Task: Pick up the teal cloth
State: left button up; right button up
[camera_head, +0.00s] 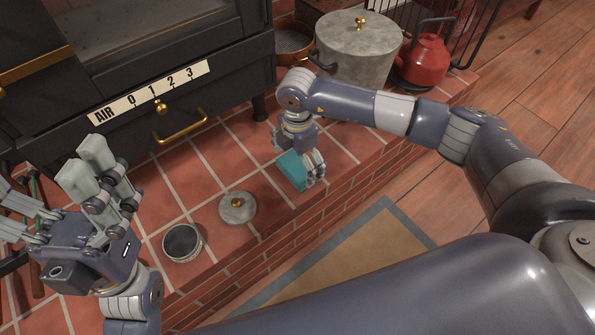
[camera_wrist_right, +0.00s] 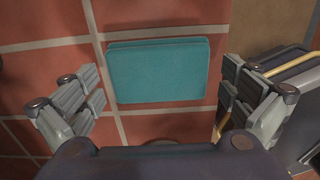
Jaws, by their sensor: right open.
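The teal cloth (camera_head: 290,170) lies folded flat on the red tiled hearth, near its brick front edge. In the right wrist view the cloth (camera_wrist_right: 158,70) is a neat rectangle between my open fingers, touching neither. My right gripper (camera_head: 314,172) is over the cloth and points down, hiding part of it in the head view. It also shows in the right wrist view (camera_wrist_right: 160,105), open and empty. My left gripper (camera_head: 85,175) is at the left of the head view, its fingers spread apart and nothing between them.
A black stove (camera_head: 150,80) with a brass handle stands behind. A grey pot (camera_head: 357,50) and a red kettle (camera_head: 424,58) are at the back right. A small round tin (camera_head: 182,242) and a grey lid (camera_head: 237,208) lie left of the cloth. A rug (camera_head: 345,262) lies below the hearth.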

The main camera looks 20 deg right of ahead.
jog(key=shift+f, duration=0.35)
jog(key=shift+c, duration=0.2)
jog(key=c, duration=0.7)
jog(key=shift+r, duration=0.1)
